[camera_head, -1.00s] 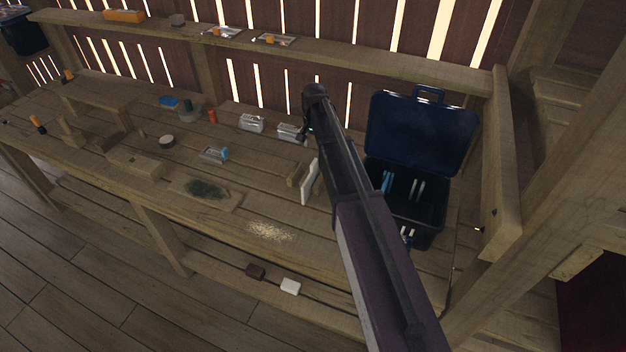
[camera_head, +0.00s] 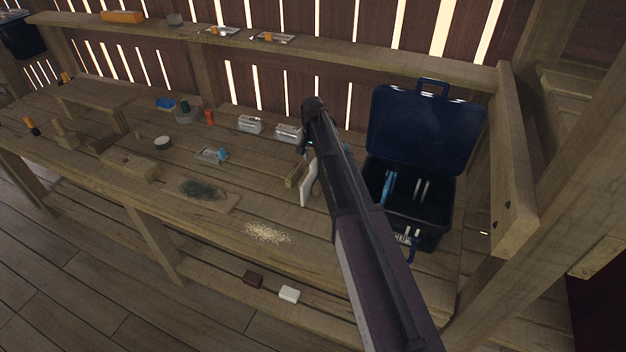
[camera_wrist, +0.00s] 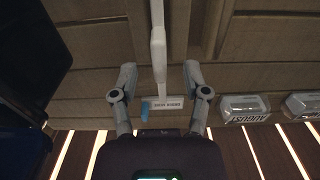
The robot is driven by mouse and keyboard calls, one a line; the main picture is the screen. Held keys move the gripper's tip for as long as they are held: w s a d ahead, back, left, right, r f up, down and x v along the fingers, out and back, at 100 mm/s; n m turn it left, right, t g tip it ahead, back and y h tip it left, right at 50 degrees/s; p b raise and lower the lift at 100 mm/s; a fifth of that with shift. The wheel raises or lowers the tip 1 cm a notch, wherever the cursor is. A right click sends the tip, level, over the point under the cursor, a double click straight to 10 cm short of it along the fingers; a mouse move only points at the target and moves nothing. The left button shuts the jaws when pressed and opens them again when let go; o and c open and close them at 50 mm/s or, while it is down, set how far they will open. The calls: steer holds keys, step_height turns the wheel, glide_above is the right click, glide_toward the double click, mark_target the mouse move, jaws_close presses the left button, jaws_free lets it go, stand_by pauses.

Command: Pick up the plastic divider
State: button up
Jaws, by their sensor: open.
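The plastic divider (camera_head: 309,184) is a thin white panel standing on edge on the workbench, beside a small wooden block, in the head view. In the wrist view the divider (camera_wrist: 158,48) runs as a narrow white strip between my two fingers. My gripper (camera_wrist: 160,80) is open, with a finger on each side of the strip and a gap to both; I cannot tell the height between them. In the head view my arm hides most of the gripper and part of the divider's top. A small white label (camera_wrist: 168,103) lies near the divider's end.
An open dark blue case (camera_head: 450,222) with blue and white pieces inside stands right of my arm. Two clear bins (camera_head: 250,124) stand near the back wall. A shelf (camera_head: 350,62) runs above the bench.

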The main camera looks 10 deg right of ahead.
mark_target(313, 168)
steer(key=shift+f, duration=0.1)
stand_by(0.3)
steer(key=shift+f+b, duration=2.5)
steer(key=shift+b, duration=0.1)
jaws_close()
